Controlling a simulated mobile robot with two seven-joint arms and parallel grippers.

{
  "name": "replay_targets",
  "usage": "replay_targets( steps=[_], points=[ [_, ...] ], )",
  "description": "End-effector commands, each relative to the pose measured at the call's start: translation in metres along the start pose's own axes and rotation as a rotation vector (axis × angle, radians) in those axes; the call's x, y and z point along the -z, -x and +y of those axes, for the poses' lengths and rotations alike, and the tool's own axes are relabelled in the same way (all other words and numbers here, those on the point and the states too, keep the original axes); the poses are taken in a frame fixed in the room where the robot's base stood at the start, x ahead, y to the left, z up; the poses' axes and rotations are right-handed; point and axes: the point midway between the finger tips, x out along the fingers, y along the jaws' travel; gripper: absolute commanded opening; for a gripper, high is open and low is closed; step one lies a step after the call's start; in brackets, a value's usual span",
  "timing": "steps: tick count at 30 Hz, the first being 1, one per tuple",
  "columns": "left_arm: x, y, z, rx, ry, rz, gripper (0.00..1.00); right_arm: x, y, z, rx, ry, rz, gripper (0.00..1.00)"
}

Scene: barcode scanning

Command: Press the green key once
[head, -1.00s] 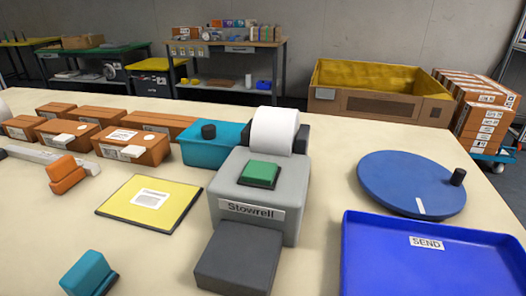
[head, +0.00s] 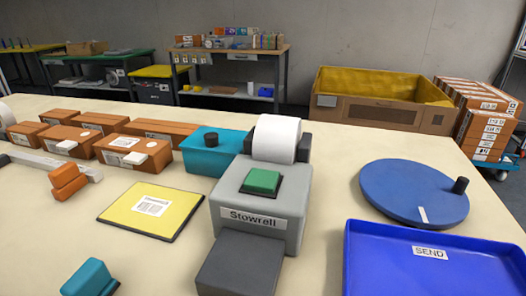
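The green key (head: 261,181) sits on a dark base on top of the grey Stowrell machine (head: 286,210), near the middle of the head view. The key stands raised and nothing touches it. A white paper roll (head: 276,138) is mounted at the back of the machine, and a dark grey block (head: 238,266) adjoins its front. Neither of my grippers shows in the head view.
A teal box (head: 212,157) with a black knob stands left of the machine. A yellow mat (head: 178,220) lies in front-left. A blue turntable (head: 405,194) and blue SEND tray (head: 385,270) are on the right. Several brown boxes (head: 124,143) line the back left.

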Motion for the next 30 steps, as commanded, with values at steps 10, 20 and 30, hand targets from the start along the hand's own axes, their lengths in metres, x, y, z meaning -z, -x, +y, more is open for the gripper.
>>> replay_targets(
  steps=[10, 20, 30],
  points=[
    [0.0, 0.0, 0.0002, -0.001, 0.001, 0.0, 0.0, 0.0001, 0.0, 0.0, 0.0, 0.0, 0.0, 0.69],
    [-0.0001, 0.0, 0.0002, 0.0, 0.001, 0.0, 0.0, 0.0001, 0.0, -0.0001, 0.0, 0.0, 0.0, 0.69],
    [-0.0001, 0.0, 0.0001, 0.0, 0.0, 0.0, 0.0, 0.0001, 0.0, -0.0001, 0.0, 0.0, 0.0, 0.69]
  ],
)
